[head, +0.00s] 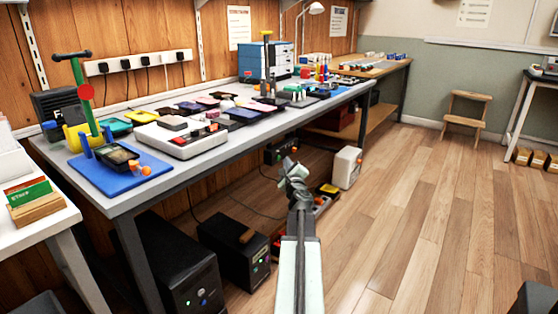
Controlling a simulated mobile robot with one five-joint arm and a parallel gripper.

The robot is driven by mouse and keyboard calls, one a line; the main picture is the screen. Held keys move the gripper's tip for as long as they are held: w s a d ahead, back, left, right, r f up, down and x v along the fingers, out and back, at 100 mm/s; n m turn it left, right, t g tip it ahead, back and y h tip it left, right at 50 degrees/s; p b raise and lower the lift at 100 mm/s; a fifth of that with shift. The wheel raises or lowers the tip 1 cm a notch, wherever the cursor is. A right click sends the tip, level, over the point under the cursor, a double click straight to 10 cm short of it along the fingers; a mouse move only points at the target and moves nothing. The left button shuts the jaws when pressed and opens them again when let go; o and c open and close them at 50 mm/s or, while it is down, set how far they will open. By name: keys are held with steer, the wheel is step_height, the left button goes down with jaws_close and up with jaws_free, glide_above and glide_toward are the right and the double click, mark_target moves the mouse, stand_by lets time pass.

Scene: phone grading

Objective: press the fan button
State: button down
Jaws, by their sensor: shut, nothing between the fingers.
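My gripper (289,163) is at the end of my raised arm, in the middle of the head view. It looks shut and empty, in front of the long grey workbench (235,136) and apart from it. No button is clearly marked as the fan button, and I cannot tell which one it is. A white console (170,143) on the bench has small red and dark parts on its top. A dark boxy unit (50,104) stands at the bench's back left; I cannot make out a button on it.
Several phones (190,107) and a blue drawer cabinet (277,60) are on the bench. Dark boxes (235,247) stand below.

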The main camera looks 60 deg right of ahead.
steer(key=shift+w, duration=0.4)
steer(key=shift+w, duration=0.5)
stand_by(0.4)
steer(key=shift+s, duration=0.95)
steer(key=s, duration=0.6)
stand_by(1.2)
